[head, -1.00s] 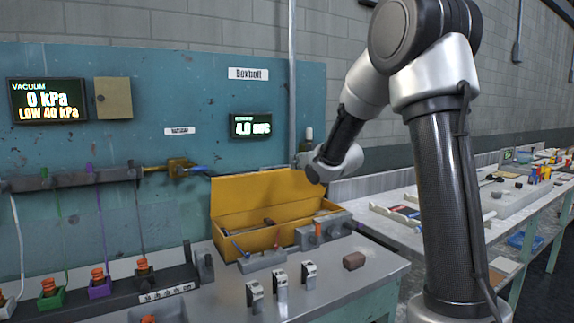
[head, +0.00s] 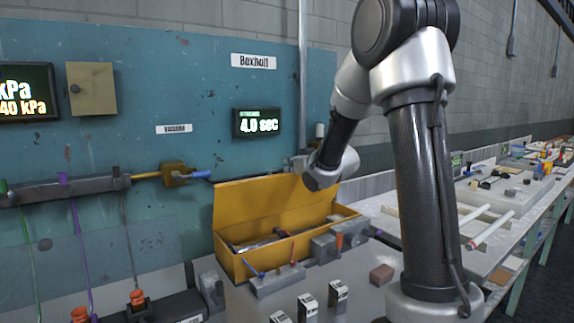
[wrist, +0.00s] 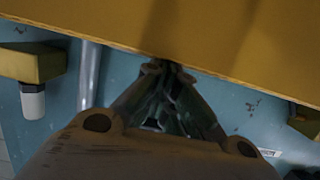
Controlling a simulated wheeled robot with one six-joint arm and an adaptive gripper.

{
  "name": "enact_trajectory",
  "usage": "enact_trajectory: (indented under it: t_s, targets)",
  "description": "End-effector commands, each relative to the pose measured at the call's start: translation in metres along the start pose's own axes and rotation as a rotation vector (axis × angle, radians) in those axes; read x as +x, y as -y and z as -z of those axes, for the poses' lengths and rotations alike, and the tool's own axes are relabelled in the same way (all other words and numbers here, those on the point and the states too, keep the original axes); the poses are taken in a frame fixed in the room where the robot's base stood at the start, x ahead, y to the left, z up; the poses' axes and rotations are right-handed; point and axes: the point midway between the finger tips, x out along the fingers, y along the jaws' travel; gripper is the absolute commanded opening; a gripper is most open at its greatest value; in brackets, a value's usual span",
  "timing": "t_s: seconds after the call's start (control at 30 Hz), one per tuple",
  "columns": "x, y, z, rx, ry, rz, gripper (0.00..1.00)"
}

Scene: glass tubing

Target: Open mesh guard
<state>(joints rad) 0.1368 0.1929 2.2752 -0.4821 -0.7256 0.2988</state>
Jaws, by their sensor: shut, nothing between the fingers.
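No mesh guard can be made out for certain. A grey, see-through panel (head: 90,262) shows at the lower left of the head view, in front of the teal board; I cannot tell whether it is the guard. My gripper (wrist: 166,70) shows in the wrist view with its fingers together and nothing between them. Its tips overlap the lower edge of a yellow surface (wrist: 190,30); I cannot tell whether they touch it. In the head view my wrist is above the right end of the yellow box, and the fingers are hidden.
An open yellow box (head: 228,262) with tools stands on the bench against the teal board (head: 215,60). A pipe (head: 145,176) with a blue-handled valve runs along the board. A long bench (head: 500,225) extends right.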

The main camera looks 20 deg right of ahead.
Motion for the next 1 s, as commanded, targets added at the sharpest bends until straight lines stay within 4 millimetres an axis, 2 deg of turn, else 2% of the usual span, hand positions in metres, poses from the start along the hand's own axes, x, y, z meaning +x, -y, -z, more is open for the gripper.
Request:
enact_trajectory:
  t_s: [0.37,0.57,0.7,1.0]
  targets:
    - [0.001,0.000,0.000,0.000,0.004,0.001,0.00]
    - [0.020,0.001,0.010,-0.002,0.100,0.005,0.00]
    - [0.041,0.001,0.016,-0.001,0.132,0.001,0.00]
    - [0.046,0.000,0.019,-0.001,0.130,0.000,0.00]
